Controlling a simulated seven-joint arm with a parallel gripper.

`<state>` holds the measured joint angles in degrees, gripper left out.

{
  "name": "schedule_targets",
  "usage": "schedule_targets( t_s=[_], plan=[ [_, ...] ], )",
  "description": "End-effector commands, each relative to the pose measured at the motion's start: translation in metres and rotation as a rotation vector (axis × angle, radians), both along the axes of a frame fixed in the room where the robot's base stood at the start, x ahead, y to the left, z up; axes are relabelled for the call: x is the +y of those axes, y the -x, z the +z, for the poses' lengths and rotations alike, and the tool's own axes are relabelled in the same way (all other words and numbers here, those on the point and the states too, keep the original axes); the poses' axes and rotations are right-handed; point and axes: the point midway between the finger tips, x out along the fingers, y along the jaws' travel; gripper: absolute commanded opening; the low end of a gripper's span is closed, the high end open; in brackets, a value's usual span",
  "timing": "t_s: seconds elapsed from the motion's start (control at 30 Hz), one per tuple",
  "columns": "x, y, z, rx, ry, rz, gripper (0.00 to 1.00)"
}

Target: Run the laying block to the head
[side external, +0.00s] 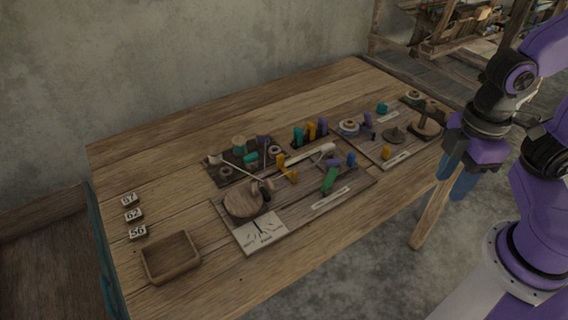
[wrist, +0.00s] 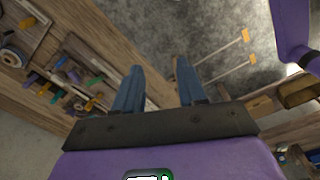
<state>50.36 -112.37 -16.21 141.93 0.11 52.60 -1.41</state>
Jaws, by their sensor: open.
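My gripper (wrist: 160,85) shows two blue fingers held apart with nothing between them. In the side view my gripper (side external: 460,182) hangs beyond the table's right edge, apart from everything on the table. A middle board (side external: 310,213) bears a round wooden disc (side external: 243,202) at its left end, a green piece (side external: 330,180) and a yellow piece (side external: 287,168). A dial card (side external: 261,231) lies at its front left. A pale rod slants toward the disc. I cannot tell which piece is the laying block or which end is the head.
A right board (side external: 378,150) holds wooden cones and small coloured pieces. A dark rear board (side external: 229,178) holds spools. An empty wooden tray (side external: 170,258) and number tiles 57, 62 and 56 (side external: 133,215) sit at the left. The table's back left (side external: 160,145) is clear.

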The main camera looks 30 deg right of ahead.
Motion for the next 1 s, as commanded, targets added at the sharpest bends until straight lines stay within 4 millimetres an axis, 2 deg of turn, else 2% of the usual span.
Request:
schedule_targets(
  t_s=[0.17,0.4,0.53,0.8,1.0],
  plan=[
    [0.030,-0.042,0.008,-0.001,0.005,0.041,0.40],
    [0.075,-0.122,0.014,-0.002,0.012,0.126,0.40],
    [0.093,-0.168,0.013,-0.002,0.016,0.171,0.40],
    [0.114,-0.264,0.000,0.000,0.023,0.264,0.40],
    [0.114,-0.330,-0.017,0.002,0.027,0.332,0.40]
  ],
)
